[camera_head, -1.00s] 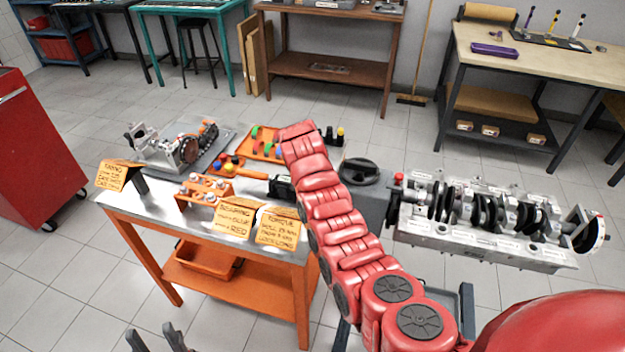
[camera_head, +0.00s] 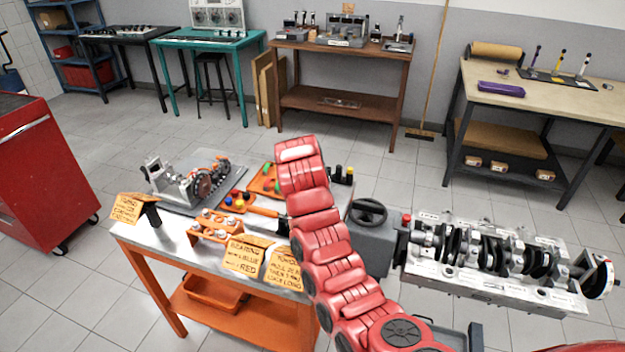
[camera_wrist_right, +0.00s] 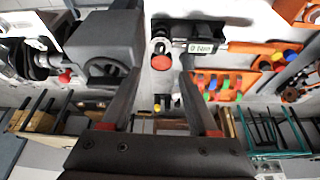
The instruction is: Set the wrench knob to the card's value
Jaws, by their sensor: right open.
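The torque wrench shows in the right wrist view, with a small display (camera_wrist_right: 203,47) reading 0 N·m and an orange handle (camera_wrist_right: 250,47). A red round knob (camera_wrist_right: 162,62) is beside the display. My right gripper (camera_wrist_right: 161,76) is open, its two fingers on either side of the red knob in that view; contact cannot be told. In the head view my right arm hides the gripper and most of the wrench. The torque card (camera_head: 285,268) stands at the bench's front edge; its small writing is hard to read. My left gripper is not in view.
The bearing card (camera_head: 247,258) and timing card (camera_head: 127,208) stand on the same bench (camera_head: 175,235). An orange rack (camera_head: 214,228) and an orange tray (camera_head: 265,180) of coloured parts are close by. The grey handwheel unit (camera_head: 372,240) and engine block (camera_head: 500,280) are to the right.

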